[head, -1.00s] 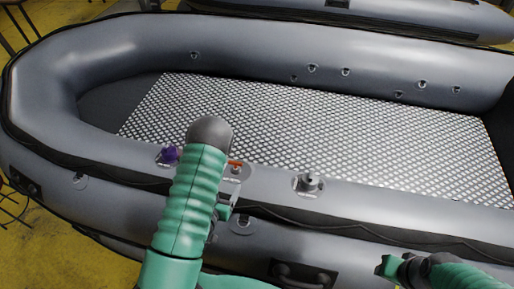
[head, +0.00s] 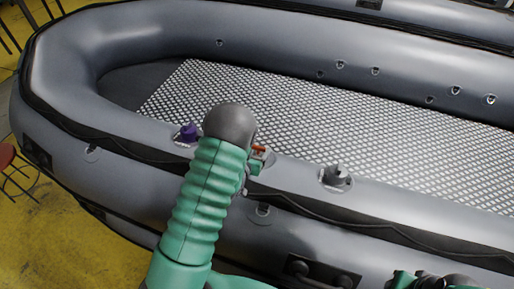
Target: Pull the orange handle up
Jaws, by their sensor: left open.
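The small orange handle (head: 259,149) sits on the near tube of the grey inflatable boat, just right of my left arm's dark rounded joint, which hides part of it. My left gripper (head: 249,176) is mostly hidden behind my green arm; the bit that shows is close below the handle. It is open, and I cannot tell whether it touches the handle. My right gripper (head: 425,280) is at the bottom right edge, mostly cut off, away from the handle.
A purple-capped valve (head: 188,133) is left of my arm and a grey valve (head: 336,175) is to the right, both on the near tube. A black carry handle (head: 315,275) is on the boat's side. A red stool (head: 6,157) stands at the left.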

